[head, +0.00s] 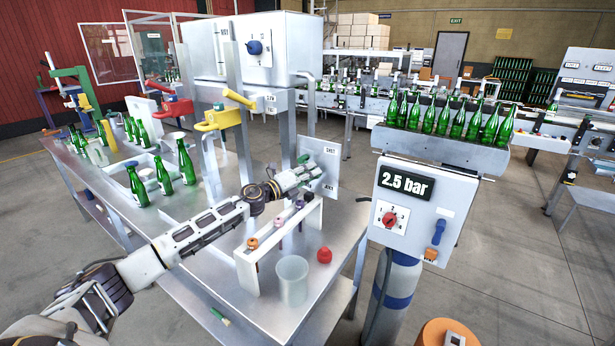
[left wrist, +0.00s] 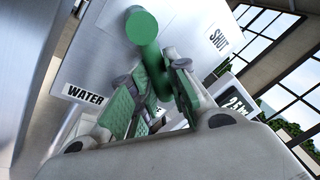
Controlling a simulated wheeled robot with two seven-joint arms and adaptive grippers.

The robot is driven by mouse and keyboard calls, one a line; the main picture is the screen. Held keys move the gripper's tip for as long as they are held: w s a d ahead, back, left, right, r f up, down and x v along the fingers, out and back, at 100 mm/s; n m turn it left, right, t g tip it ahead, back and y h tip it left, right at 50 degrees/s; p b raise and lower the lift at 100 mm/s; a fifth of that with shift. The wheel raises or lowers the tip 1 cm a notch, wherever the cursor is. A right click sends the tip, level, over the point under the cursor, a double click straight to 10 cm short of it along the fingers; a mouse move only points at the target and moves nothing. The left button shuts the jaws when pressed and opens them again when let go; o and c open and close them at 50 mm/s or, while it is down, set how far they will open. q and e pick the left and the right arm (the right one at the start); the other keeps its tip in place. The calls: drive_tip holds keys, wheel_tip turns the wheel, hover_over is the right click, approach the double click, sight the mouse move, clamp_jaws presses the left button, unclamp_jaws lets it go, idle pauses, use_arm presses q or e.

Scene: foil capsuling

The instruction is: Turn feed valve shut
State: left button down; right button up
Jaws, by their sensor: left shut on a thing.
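A pale plate (head: 324,164) stands upright at the back right of the steel table. In the left wrist view the plate (left wrist: 185,25) bears a SHUT label (left wrist: 217,39) and a WATER label (left wrist: 84,95). A green valve handle (left wrist: 143,30) with a round end sticks out from it. My left gripper (head: 312,172) is at the plate. In the wrist view its green-padded fingers (left wrist: 157,88) are shut on the handle, one on each side. My right gripper is not in view.
Below my left arm stand a white rack (head: 247,268) with small coloured pieces, a clear beaker (head: 292,280) and a red knob-like piece (head: 324,255). Green bottles (head: 186,162) stand at left. A 2.5 bar control box (head: 405,222) stands at right.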

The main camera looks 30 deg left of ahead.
use_arm(q)
drive_tip(key=n, duration=0.1)
drive_tip(key=r+n, duration=0.1)
drive_tip(key=n, duration=0.1)
drive_tip(key=shift+d+r+n+t, duration=0.15)
drive_tip(key=shift+d+n+t, duration=0.15)
drive_tip(key=shift+d+t, duration=0.1)
drive_tip(key=shift+s+d+r+n+t+y, duration=0.1)
drive_tip(key=shift+r+n+t+y, duration=0.2)
drive_tip(key=shift+n, duration=0.55)
drive_tip(key=shift+r+n+t+y, duration=0.1)
drive_tip(key=shift+r+n, duration=0.25)
drive_tip(key=shift+n, duration=0.5)
drive_tip(key=c, duration=1.4)
unclamp_jaws()
drive_tip(key=shift+o, duration=0.2)
drive_tip(key=shift+r, duration=0.1)
drive_tip(key=shift+s, duration=0.1)
drive_tip(key=v, duration=1.1)
drive_tip(key=shift+s, duration=0.3)
drive_tip(key=shift+f, duration=0.25)
